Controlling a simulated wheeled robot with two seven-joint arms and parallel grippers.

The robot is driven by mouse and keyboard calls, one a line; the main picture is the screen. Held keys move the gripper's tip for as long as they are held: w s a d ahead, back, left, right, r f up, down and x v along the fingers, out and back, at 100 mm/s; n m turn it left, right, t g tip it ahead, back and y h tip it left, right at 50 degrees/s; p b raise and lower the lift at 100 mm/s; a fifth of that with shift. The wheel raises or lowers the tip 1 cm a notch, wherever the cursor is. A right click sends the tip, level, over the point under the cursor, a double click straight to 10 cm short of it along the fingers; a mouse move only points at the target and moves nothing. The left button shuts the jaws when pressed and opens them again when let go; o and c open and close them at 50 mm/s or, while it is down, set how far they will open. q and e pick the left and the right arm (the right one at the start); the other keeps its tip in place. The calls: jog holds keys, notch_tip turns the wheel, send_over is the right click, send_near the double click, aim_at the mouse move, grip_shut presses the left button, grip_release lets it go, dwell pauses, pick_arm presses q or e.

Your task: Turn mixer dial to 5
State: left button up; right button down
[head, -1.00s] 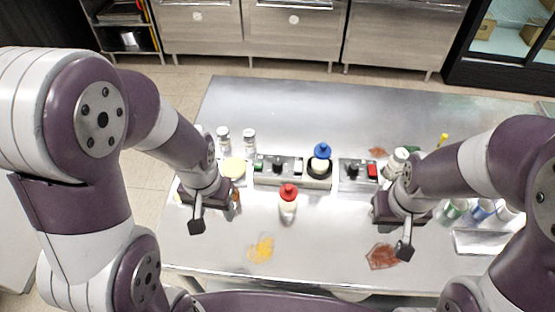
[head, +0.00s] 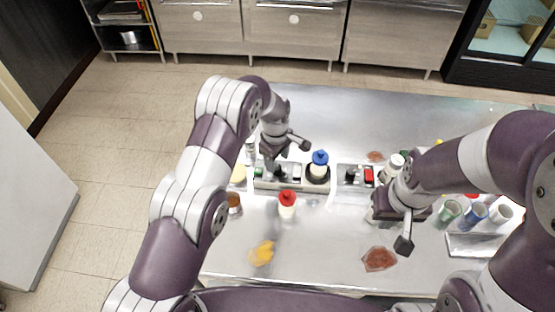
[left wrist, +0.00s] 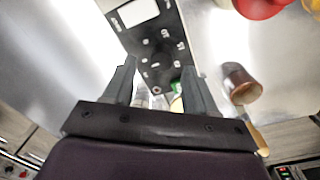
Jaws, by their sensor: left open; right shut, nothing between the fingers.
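In the left wrist view the panel (left wrist: 150,38) with white markings runs between my open left fingers (left wrist: 160,80), and the green part (left wrist: 177,88) is near the right finger. My left gripper (head: 273,164) is above the panel, pointing down; I cannot tell whether it touches the dial. My right gripper (head: 378,216) is shut and empty, low over the table at right; its fingertips are mostly hidden.
A red-capped bottle (head: 288,206) stands in front of the panel, a blue-capped bottle (head: 319,168) at its right end. A brown jar (head: 234,204) is at left. A second panel has a red switch (head: 368,175). Cups (head: 473,213) stand at far right. The table's back is clear.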

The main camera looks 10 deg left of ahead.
aim_at(277, 167)
pick_arm(q)
notch_tip(277, 167, down, 3)
jog(key=shift+s+r+p, duration=0.15)
jog(key=shift+p, duration=0.15)
jog(key=shift+f, duration=0.2)
jog(key=c, duration=1.1)
jog(key=shift+o, duration=0.2)
jog(key=shift+f+m+b, duration=0.15)
jog(key=shift+m+b, duration=0.75)
jog(key=shift+b, duration=0.15)
jog(key=m+b, duration=0.2)
jog(key=m, duration=0.1)
jog(key=shift+w+b, duration=0.2)
jog(key=shift+b, duration=0.2)
jog(key=m+b, duration=0.2)
jog(key=m, duration=0.1)
jog(key=shift+m, duration=0.4)
jog(key=shift+r+m+b, duration=0.25)
jog(key=shift+m+b, duration=0.3)
jog(key=shift+m, duration=0.95)
